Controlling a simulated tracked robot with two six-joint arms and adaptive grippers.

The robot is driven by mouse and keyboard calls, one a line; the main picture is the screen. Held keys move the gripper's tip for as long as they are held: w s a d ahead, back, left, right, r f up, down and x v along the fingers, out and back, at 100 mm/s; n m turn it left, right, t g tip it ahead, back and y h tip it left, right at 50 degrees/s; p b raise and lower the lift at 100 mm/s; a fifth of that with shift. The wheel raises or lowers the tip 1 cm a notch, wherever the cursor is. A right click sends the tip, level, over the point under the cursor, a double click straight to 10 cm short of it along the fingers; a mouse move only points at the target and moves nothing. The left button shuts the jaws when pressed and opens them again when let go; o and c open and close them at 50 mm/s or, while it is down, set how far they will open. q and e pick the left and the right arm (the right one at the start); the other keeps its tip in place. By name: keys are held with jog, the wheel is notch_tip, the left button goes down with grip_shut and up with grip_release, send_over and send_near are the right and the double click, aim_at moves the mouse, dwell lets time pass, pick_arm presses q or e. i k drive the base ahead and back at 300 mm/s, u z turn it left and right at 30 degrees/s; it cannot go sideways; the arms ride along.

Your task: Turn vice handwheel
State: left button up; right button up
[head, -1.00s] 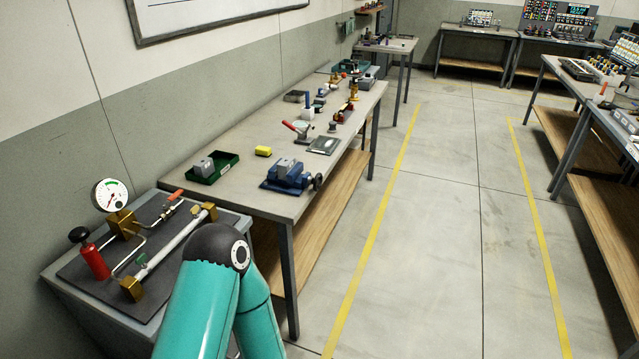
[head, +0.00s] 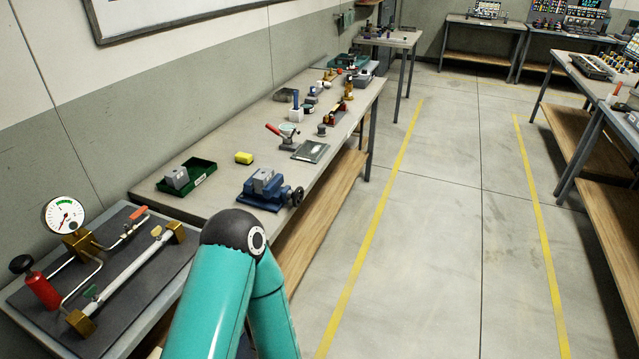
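The blue vice (head: 262,191) stands near the front right edge of the long grey workbench. A grey block sits between its jaws. Its dark round handwheel (head: 297,196) is on the vice's right side, close to the bench edge that faces the aisle. A teal arm of mine with a black elbow joint rises in the bottom middle, in front of the bench's near end. Neither of my grippers is in view.
A red-handled clamp (head: 287,132) and a flat plate (head: 311,151) are farther back. A gauge rig (head: 103,262) is at left. The aisle floor (head: 420,260) is clear.

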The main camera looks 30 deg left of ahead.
aim_at(297, 197)
jog(key=z, duration=0.1)
jog(key=i, duration=0.85)
jog(key=u, duration=0.6)
